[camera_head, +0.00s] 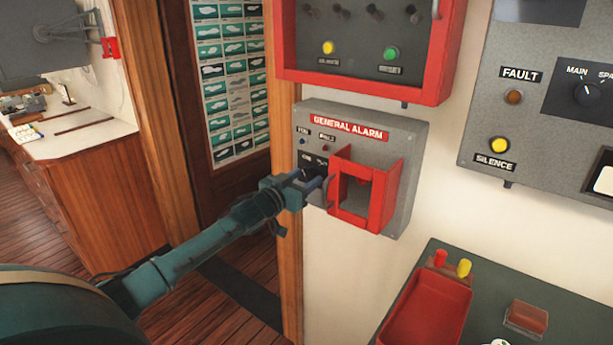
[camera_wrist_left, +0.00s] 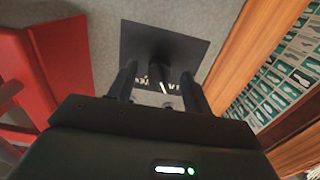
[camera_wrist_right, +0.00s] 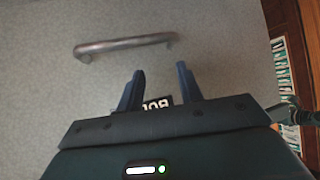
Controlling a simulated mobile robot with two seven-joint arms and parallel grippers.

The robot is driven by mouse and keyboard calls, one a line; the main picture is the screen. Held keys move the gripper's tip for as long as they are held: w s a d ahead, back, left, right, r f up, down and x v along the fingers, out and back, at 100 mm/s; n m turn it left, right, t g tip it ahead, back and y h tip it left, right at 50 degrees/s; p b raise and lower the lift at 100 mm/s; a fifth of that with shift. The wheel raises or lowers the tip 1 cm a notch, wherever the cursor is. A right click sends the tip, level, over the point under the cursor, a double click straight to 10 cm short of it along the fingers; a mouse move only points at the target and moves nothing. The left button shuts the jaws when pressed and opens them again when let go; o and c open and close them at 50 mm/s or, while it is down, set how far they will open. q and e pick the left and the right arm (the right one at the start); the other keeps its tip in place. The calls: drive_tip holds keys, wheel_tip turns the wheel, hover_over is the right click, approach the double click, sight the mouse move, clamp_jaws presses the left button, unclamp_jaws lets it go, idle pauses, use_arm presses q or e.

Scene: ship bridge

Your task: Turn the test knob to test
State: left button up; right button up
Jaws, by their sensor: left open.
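The grey general alarm panel (camera_head: 398,195) is on the wall in the head view. Its test knob is black and sits on a black square plate (camera_head: 318,160) left of a red guard; my gripper partly covers it in the head view. In the left wrist view the knob (camera_wrist_left: 160,58) stands ahead of my left gripper (camera_wrist_left: 158,85), with a white mark and part of a label below it. My left gripper (camera_head: 314,181) is open, its fingertips on either side of the knob's line; contact cannot be told. My right gripper (camera_wrist_right: 160,82) is open and empty, facing a grey surface.
The red guard (camera_head: 382,200) juts out just right of my left gripper. A wooden door frame (camera_head: 288,240) is close on the left. A red-framed panel (camera_head: 365,90) hangs above. A red tray (camera_head: 430,310) is below right. A metal handle (camera_wrist_right: 122,45) is ahead of my right gripper.

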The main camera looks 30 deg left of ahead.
use_arm(q)
drive_tip(key=shift+w+d, duration=0.1)
drive_tip(key=shift+w, duration=0.55)
drive_tip(key=shift+c, duration=0.2)
drive_tip(key=c, duration=0.9)
drive_tip(key=shift+c, duration=0.2)
